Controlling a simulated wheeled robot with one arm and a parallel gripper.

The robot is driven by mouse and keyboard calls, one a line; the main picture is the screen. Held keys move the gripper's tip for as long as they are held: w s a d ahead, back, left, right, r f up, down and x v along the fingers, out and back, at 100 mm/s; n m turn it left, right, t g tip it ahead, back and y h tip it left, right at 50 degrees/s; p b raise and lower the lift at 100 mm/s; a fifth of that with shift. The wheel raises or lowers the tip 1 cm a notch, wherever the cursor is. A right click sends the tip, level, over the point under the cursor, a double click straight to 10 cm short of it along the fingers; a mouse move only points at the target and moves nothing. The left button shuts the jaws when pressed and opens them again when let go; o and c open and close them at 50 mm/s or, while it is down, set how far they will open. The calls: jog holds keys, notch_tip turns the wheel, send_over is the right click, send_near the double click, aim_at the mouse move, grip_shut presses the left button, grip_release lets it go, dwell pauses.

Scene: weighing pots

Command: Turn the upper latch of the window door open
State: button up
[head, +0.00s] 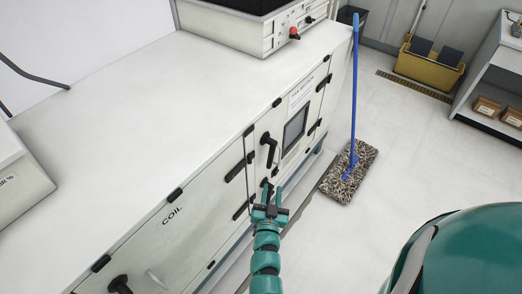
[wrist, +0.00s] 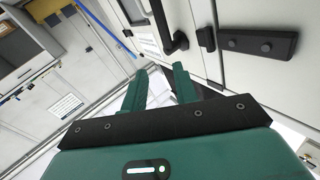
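The window door (head: 301,99) is a pale cabinet panel with a dark window (head: 294,130). Its upper latch (head: 270,149) is a black lever handle left of the window. A second black latch (head: 266,186) is lower down, partly hidden by my gripper. My gripper (head: 272,192) is teal, in front of the door's lower left part, below the upper latch. In the wrist view my gripper (wrist: 160,78) has its two fingers apart with nothing held between them. A black latch handle (wrist: 164,24) shows beyond the fingertips; I cannot tell which latch it is.
A coil panel (head: 150,235) with another black handle (head: 119,285) lies to the left. Black hinges line the panels. A mop (head: 348,175) with a blue pole stands right of the cabinet. A yellow bucket (head: 428,68) and shelf (head: 500,65) stand farther back. Floor between is clear.

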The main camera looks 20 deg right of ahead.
aim_at(271, 157)
jog(key=shift+n+y, duration=0.4)
jog(key=shift+n, duration=0.3)
jog(key=p+x, duration=0.1)
jog(key=x, duration=0.4)
jog(key=p+x, duration=0.1)
jog(key=x, duration=0.4)
jog(key=f+p+x, duration=0.1)
jog(key=x, duration=0.4)
jog(key=shift+w+a, duration=0.1)
jog(key=shift+a, duration=0.25)
jog(key=shift+x, duration=1.15)
jog(key=shift+f, duration=0.1)
grip_shut()
